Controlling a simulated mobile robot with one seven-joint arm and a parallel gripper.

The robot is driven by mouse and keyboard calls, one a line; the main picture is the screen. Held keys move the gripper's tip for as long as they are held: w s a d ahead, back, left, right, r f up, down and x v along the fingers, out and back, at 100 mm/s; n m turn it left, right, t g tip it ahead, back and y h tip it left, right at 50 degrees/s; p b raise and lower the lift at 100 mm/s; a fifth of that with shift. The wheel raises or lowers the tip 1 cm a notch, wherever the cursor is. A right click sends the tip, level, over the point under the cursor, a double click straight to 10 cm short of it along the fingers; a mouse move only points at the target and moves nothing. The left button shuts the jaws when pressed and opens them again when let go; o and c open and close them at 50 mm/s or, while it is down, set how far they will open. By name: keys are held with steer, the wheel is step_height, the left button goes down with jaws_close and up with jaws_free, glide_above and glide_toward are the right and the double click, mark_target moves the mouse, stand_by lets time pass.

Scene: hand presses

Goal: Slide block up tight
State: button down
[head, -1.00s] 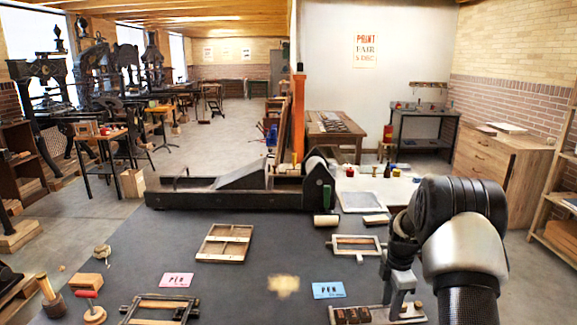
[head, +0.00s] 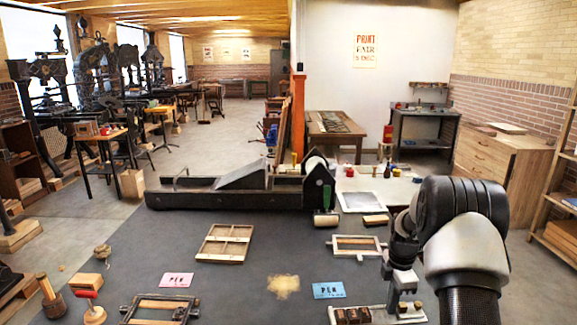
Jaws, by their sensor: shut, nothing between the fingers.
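A pale metal tray (head: 378,317) lies at the bottom right of the dark table, partly cut off by the picture edge. Several small dark brown blocks (head: 352,315) stand in a row in its left part. Small light pieces stand at its right end. My gripper (head: 399,303) points down at the tray, to the right of the brown blocks. It is shut, with nothing seen between its fingers. Its tips are small, and I cannot tell whether they touch a block or the tray. My arm hides the area to the right.
A wooden frame (head: 357,245) lies behind the tray, and a blue card (head: 328,290) lies to its left. A divided wooden tray (head: 224,243), a pink card (head: 177,280) and another frame (head: 160,308) lie further left. A long black press (head: 230,198) stands along the back.

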mark_target(420, 302)
steer(key=shift+w+d, duration=0.2)
steer(key=shift+d, duration=3.75)
steer(key=shift+d+b, duration=0.3)
steer(key=shift+d, duration=0.15)
steer(key=c, duration=2.5)
jaws_free()
steer(key=o, duration=0.9)
steer(key=shift+a+r+p, duration=0.1)
steer(key=shift+r+p, duration=1.75)
steer(key=shift+r, duration=1.7)
